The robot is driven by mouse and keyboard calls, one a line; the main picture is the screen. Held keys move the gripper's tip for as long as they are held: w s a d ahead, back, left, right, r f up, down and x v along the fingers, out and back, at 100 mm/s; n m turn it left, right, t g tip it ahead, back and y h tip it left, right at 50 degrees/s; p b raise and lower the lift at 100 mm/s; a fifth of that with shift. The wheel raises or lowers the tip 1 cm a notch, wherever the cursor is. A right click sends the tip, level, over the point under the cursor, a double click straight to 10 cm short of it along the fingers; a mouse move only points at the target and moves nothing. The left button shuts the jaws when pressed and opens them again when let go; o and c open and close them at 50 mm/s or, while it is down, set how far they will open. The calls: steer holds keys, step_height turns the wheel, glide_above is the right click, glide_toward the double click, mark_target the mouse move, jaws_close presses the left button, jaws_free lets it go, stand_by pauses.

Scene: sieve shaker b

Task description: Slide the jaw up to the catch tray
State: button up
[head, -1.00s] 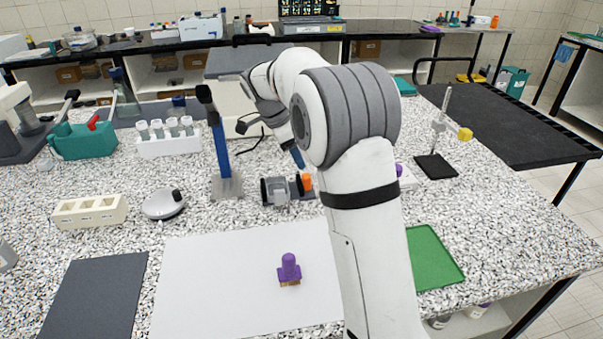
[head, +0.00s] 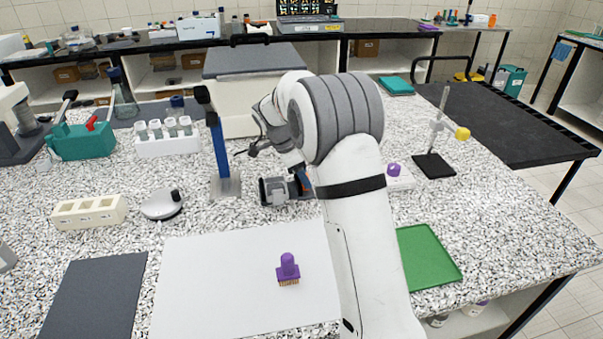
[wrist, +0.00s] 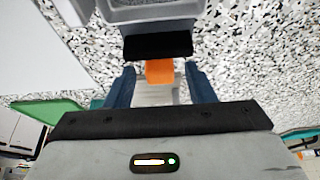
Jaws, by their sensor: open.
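The black jaw (wrist: 158,46) with its orange tab (wrist: 160,71) shows in the wrist view, at the near side of the grey catch tray (wrist: 165,16). I cannot tell whether the jaw and tray touch. My gripper (wrist: 160,76) is open, with one blue finger on each side of the orange tab. A pale ribbed strip shows between the fingers. In the head view the catch tray (head: 274,191) sits on the speckled bench, and my gripper is at its right end, where my arm hides most of the jaw and tab.
A blue upright post (head: 218,150) stands just left of the tray. A white mat (head: 235,280) with a purple-handled brush (head: 288,269) lies in front. A green tray (head: 430,256) and a clamp stand (head: 434,165) are to the right.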

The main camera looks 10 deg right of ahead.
mark_target(296, 182)
steer(key=shift+c, duration=0.2)
jaws_close()
steer(key=shift+a, duration=0.15)
steer(key=a+b, duration=0.1)
steer(key=a, duration=0.1)
steer(key=shift+a, duration=0.35)
steer(key=shift+o, duration=0.2)
jaws_free()
steer(key=shift+r, duration=0.1)
steer(key=v, duration=0.7)
steer(key=shift+r, duration=0.3)
